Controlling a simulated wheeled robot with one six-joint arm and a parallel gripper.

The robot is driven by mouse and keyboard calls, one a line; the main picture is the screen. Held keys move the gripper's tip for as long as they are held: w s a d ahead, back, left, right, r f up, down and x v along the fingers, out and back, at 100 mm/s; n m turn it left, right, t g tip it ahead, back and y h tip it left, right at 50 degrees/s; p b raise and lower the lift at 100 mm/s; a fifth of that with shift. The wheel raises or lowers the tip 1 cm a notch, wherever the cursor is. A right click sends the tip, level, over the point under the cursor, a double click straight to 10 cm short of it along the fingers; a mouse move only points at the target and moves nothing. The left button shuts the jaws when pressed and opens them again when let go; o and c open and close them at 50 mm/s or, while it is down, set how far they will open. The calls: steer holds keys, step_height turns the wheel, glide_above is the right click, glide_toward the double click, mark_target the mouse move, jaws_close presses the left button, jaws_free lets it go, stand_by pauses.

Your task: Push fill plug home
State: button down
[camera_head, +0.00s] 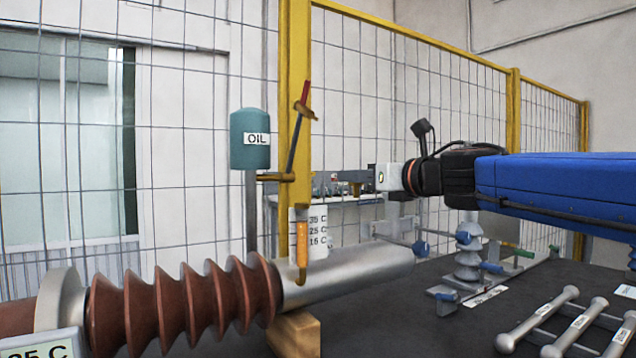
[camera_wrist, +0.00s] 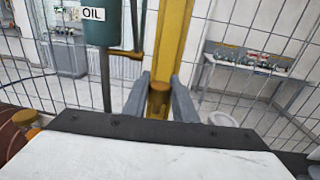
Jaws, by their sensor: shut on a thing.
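In the wrist view, my gripper (camera_wrist: 160,90) has its two grey fingers closed on a short brown-gold cylinder (camera_wrist: 159,100), which appears to be the fill plug. In the head view, my gripper (camera_head: 378,178) is at the end of the blue arm, above and behind the grey metal tube end of the bushing (camera_head: 350,278). The fingertips and plug are too small to make out there. The brown ribbed bushing (camera_head: 180,305) lies on its side at the left. I cannot clearly identify the fill hole in either view.
A green OIL tank (camera_head: 250,140) stands on a post beside a yellow fence post (camera_head: 294,90). A white temperature-marked cylinder (camera_head: 310,235) stands behind the bushing.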

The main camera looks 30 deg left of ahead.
steer(key=s+a+n+g+y, duration=0.1)
steer(key=s+a+n+g, duration=0.1)
steer(key=s, duration=0.5)
steer(key=shift+a+f+g, duration=0.45)
steer(key=shift+a+g, duration=0.15)
steer(key=shift+a, duration=0.3)
steer(key=shift+d+f, duration=0.1)
steer(key=shift+f, duration=2.8)
steer(key=shift+f, duration=1.85)
steer(key=c, duration=1.4)
jaws_free()
steer(key=shift+o, duration=0.2)
step_height(320, 180, up, 10)
